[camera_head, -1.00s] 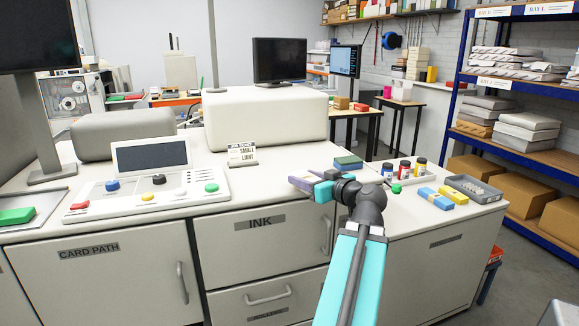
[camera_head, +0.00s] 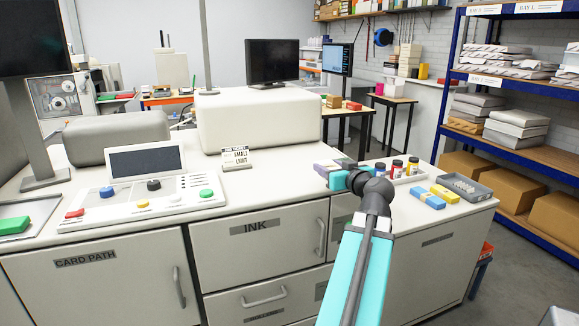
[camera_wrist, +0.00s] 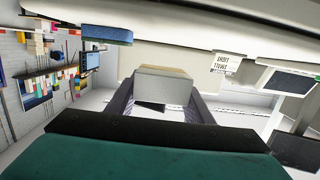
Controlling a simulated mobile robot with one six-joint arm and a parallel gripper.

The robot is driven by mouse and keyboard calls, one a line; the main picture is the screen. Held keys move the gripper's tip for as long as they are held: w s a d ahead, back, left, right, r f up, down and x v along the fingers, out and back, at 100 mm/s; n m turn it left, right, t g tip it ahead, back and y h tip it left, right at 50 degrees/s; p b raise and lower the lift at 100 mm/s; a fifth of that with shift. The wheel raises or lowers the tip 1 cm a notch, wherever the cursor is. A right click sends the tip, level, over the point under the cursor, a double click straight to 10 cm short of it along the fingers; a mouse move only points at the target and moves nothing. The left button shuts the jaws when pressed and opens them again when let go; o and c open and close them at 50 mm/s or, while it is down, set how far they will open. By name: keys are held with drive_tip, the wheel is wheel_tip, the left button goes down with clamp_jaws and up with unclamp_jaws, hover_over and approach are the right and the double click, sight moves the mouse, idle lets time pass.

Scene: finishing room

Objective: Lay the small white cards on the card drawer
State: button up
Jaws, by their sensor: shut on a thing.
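My gripper (camera_head: 326,174), with purple fingers, is over the counter top, right of the job ticket sign. In the wrist view, my gripper (camera_wrist: 160,108) is shut on a pale grey-white block (camera_wrist: 165,88) with a tan face. It may be a stack of the small white cards, but I cannot tell for sure. In the head view the held block is hardly visible. No drawer reads as the card drawer. The cabinet front shows a door marked CARD PATH (camera_head: 85,262), a front marked INK (camera_head: 255,226) and a handled drawer (camera_head: 264,300) with an unreadable label.
A blue-green stack (camera_wrist: 107,35) lies on the counter near my gripper. Ink jars (camera_head: 396,168), a blue box (camera_head: 426,200), a yellow box (camera_head: 445,193) and a grey tray (camera_head: 466,187) stand to the right. The control panel (camera_head: 145,193) is at left, a white machine (camera_head: 260,120) behind.

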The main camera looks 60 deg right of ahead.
drive_tip(key=shift+s+d, duration=0.15)
drive_tip(key=p, duration=0.4)
hover_over(307, 170)
drive_tip(key=shift+s+d+f, duration=0.1)
drive_tip(key=shift+f, duration=0.6)
drive_tip(key=shift+f+p, duration=0.6)
drive_tip(key=shift+f, duration=1.2)
drive_tip(key=shift+f+b, duration=0.15)
drive_tip(key=shift+b, duration=0.2)
